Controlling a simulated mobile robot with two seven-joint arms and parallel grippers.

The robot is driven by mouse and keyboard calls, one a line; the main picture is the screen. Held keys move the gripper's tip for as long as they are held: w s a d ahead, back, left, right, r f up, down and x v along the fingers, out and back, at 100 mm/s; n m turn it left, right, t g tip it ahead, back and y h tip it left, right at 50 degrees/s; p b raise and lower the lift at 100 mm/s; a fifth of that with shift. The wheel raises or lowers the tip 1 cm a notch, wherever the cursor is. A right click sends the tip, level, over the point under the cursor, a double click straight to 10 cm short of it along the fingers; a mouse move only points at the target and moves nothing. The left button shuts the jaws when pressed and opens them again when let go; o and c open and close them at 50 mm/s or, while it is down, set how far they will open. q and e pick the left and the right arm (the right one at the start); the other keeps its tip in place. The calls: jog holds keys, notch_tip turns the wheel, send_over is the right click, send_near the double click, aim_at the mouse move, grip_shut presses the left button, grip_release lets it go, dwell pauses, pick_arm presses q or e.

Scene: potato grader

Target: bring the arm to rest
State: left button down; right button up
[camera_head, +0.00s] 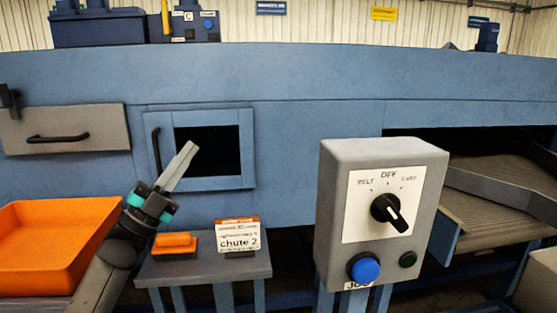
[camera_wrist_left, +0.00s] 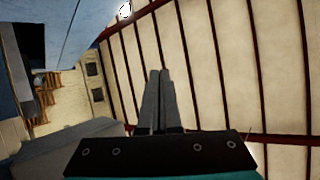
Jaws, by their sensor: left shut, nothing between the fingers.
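My left gripper (camera_head: 184,158) rises from the lower left in the head view, pointing up and to the right. Its fingers are shut with nothing between them. They stand in front of the blue framed window with a dark opening (camera_head: 209,150). In the left wrist view the shut fingers (camera_wrist_left: 158,82) point toward a panelled surface with dark red ribs. My right gripper is in neither view.
An orange tray (camera_head: 62,205) lies beside my left arm. A small grey table (camera_head: 205,268) holds an orange brush-like object (camera_head: 175,243) and a "chute 2" card (camera_head: 238,238). A grey control box (camera_head: 330,215) with a dial and blue button stands right of it. A conveyor (camera_head: 490,225) is at the far right.

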pick_arm(q)
jog(key=w+a+f+n+y, duration=1)
jog(key=a+f+n+y, duration=0.25)
jog(key=n+y, duration=0.75)
jog(key=s+d+f+g, duration=0.25)
jog(key=s+f, duration=0.25)
jog(key=f, duration=1)
jog(key=s+d+f+g, duration=0.1)
jog(key=s+f+g, duration=0.35)
jog(key=f, duration=1.15)
jog(key=s+d+f+g, duration=0.3)
jog(key=s+f+g, duration=0.2)
jog(key=s+f, duration=1.7)
jog(key=s+d+f+g, duration=0.1)
jog(key=s+f+g, duration=0.1)
jog(key=s, duration=0.8)
jog(key=s+d+f+g, duration=0.2)
jog(key=s+f, duration=0.1)
jog(key=s, duration=0.7)
jog(key=s+d+f+g+h, duration=0.1)
jog(key=s+f, duration=0.2)
jog(key=s, duration=0.8)
jog(key=shift+d+f+g, duration=0.3)
jog(key=shift+d+g, duration=0.05)
jog(key=shift+g, duration=0.05)
jog(key=shift+s, duration=0.25)
